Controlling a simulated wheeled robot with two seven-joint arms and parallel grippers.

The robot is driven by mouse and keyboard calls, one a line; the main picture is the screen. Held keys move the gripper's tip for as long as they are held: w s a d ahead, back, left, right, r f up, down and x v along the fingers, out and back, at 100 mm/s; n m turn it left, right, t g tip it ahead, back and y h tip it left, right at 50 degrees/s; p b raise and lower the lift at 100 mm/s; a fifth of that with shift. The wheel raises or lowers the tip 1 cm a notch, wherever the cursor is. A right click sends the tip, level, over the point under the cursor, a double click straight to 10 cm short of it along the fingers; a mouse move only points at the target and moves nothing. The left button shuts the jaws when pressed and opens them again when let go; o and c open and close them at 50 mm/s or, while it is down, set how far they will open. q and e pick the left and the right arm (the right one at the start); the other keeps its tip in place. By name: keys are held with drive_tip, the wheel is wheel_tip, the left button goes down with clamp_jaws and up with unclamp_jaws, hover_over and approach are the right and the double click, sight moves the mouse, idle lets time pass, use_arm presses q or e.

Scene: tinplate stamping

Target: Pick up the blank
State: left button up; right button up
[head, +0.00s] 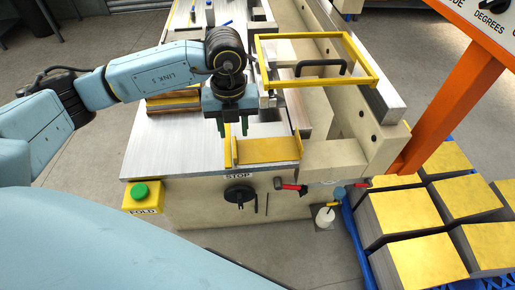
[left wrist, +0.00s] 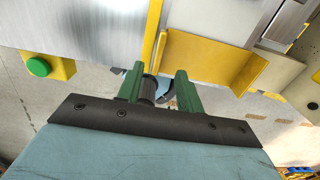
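My left gripper (head: 232,124) hangs fingers-down over the metal table of the folding machine (head: 165,150), just left of the yellow stop piece (head: 268,150). Its two green fingers are apart with nothing visible between them; the left wrist view (left wrist: 158,88) shows the same. I see no single loose blank for certain. Gold-topped stacks of sheets (head: 408,209) stand at the lower right, away from this gripper. Gold-coloured flat pieces (head: 172,102) lie behind the gripper on the left, partly hidden by my arm. My right gripper is not in view.
A yellow guard frame (head: 318,82) stands right of my gripper. A green button on a yellow box (head: 141,192) and a black handwheel (head: 240,195) are at the machine's front. An orange post (head: 445,115) rises at the right. The table's left part is clear.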

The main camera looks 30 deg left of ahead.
sight(234, 146)
use_arm(q)
drive_tip(key=shift+a+f, duration=0.1)
drive_tip(key=shift+f, duration=2.85)
clamp_jaws()
